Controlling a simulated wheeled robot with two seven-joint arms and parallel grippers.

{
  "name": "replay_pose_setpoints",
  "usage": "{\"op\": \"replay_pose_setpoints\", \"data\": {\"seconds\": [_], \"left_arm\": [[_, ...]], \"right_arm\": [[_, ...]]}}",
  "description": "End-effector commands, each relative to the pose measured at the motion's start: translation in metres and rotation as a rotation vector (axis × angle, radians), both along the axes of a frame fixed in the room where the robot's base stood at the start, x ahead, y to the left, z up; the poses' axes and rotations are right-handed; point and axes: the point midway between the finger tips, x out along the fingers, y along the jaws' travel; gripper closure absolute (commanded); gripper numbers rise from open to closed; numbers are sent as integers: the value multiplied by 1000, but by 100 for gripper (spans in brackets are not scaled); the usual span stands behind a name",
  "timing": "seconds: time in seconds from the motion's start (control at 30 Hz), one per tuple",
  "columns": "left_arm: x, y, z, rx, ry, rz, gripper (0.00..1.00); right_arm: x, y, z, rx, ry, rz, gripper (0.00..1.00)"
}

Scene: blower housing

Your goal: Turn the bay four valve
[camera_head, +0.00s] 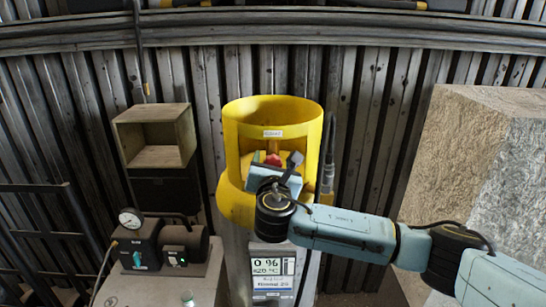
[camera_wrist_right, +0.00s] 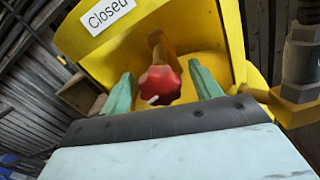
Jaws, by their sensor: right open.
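The valve is a red knob (camera_wrist_right: 160,86) on a short brass-coloured stem inside a yellow housing (camera_head: 237,150). In the head view the red knob (camera_head: 272,160) shows just past my gripper. A white label reading "Closed" (camera_wrist_right: 107,14) is on the yellow wall above the knob in the right wrist view. My right gripper (camera_wrist_right: 163,88) is open, its two green fingers on either side of the red knob. I cannot tell whether the fingers touch it. The right gripper (camera_head: 275,170) also shows in front of the housing in the head view. My left gripper is not in view.
A large stone block (camera_head: 450,150) stands at the right. A metal fitting (camera_wrist_right: 299,60) is beside the housing.

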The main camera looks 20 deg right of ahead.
Motion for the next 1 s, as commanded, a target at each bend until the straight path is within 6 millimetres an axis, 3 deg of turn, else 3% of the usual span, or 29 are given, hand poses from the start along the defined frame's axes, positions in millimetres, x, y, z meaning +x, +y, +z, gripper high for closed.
{"op": "replay_pose_setpoints", "data": {"seconds": [0.2, 0.47, 0.8, 1.0], "left_arm": [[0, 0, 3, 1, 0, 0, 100], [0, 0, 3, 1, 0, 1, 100], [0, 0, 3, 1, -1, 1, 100], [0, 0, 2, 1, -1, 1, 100]], "right_arm": [[12, -4, 0, 1, 0, 0, 37], [13, -4, 0, 1, 0, 0, 37], [13, -4, 0, 1, 0, 0, 79], [13, -4, 0, 9, -2, -1, 81]]}}
